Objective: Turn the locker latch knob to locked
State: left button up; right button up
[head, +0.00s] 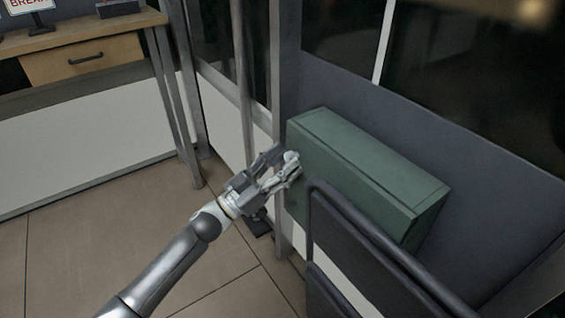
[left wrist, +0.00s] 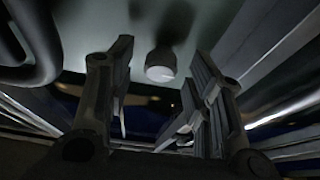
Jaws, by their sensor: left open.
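The green locker (head: 365,170) stands against the dark wall panel at the right of the head view. Its latch knob (left wrist: 161,66) is a pale round knob on the locker face (left wrist: 90,30) in the left wrist view. My left gripper (head: 283,160) is open at the near left end of the locker. In the left wrist view its two fingers (left wrist: 160,90) stand either side of the knob with gaps, and nothing is between them in a grip. In the head view the fingers largely hide the knob. My right gripper is not in view.
A dark chair-like frame with a curved tube (head: 375,240) stands close in front of the locker, right of my left gripper. A metal post (head: 285,70) rises just behind the gripper. A wooden desk (head: 80,60) stands at far left. The tiled floor (head: 110,230) is clear.

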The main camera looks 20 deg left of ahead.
pick_arm(q)
jog(key=c, duration=1)
jog(key=shift+c, duration=0.2)
